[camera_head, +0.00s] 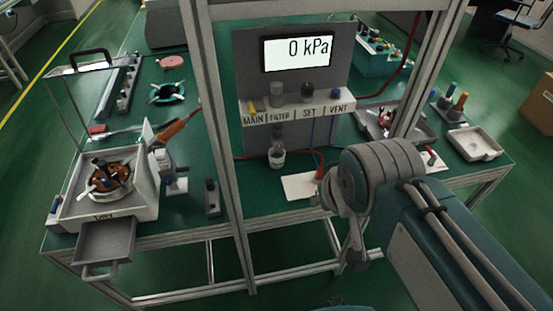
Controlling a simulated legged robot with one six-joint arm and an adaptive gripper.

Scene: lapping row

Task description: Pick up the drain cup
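A small whitish cup (277,158), which looks like the drain cup, stands upright on the green bench below the filter bowl (277,134), under the label FILTER. It is small in view, and I cannot tell whether it touches the bowl. My arm comes in from the lower right, its grey joint above the bench's front part. My gripper (355,256) seems to be the dark part hanging below that joint, in front of the bench edge. It is to the right of the cup and apart from it. Its fingers are too unclear to read.
A gauge display (297,51) reads 0 kPa above a labelled valve shelf (310,103). Frame posts stand left and right of the cup. A white plate (301,187) with a red-handled item lies to its right. A machine box (150,205) with an open drawer (106,242) is at left.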

